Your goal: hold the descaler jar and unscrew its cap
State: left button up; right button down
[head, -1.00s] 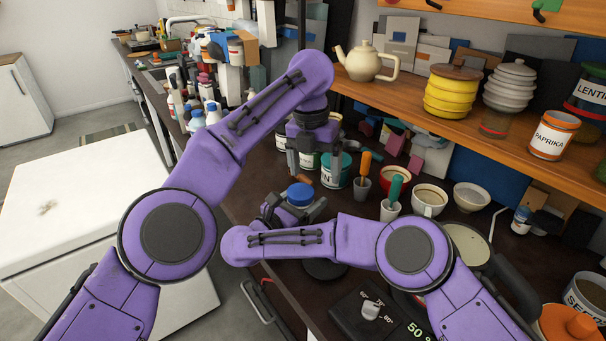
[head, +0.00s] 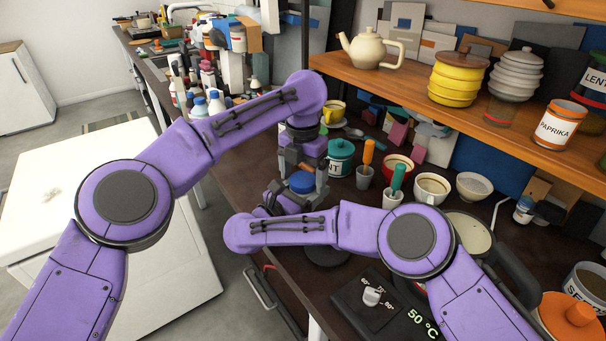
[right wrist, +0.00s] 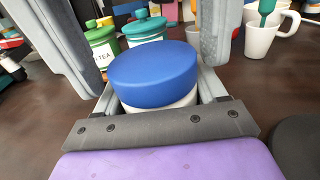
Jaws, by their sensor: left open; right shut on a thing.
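The descaler jar has a round blue cap (head: 302,183), also large in the right wrist view (right wrist: 155,75). Below it a strip of the white jar body (right wrist: 160,106) shows; the rest is hidden by my right gripper and forearm. My right gripper (head: 288,204) is shut on the jar and holds it upright. My left gripper (head: 303,178) points down from above, open, with one finger on each side of the cap. I cannot tell whether its fingers touch the cap.
Behind the cap stand a teal-lidded canister (head: 340,158), small cups with orange and green tools, and bowls (head: 432,188). A wooden shelf (head: 400,85) with a teapot and jars runs above. A scale-like panel (head: 372,300) lies in front on the dark counter.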

pick_arm(q)
jog(key=c, duration=1.1)
jog(key=n, duration=0.3)
jog(key=shift+n, duration=0.3)
jog(key=o, duration=1.1)
jog(key=shift+o, duration=0.2)
